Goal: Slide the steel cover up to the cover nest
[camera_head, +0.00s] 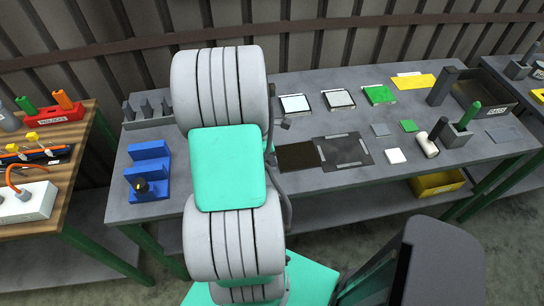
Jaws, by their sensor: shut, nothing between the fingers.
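The table (440,178) is grey. I cannot tell for certain which part is the steel cover; a small flat grey plate (381,129) lies right of the middle. A dark square plate with lighter edge strips (343,150) lies near the front middle and looks like a nest, but I cannot confirm it is the cover nest. A dark brown panel (297,157) lies against its left side. My arm's large grey and teal links fill the centre left of the view and hide part of the table. My gripper is not visible.
Pale panels (295,104) (338,99) and a green board (379,95) lie at the back. A blue stand (150,172) is at left. A white block (396,156), a white cylinder (427,145) and a dark bin (490,90) are at right.

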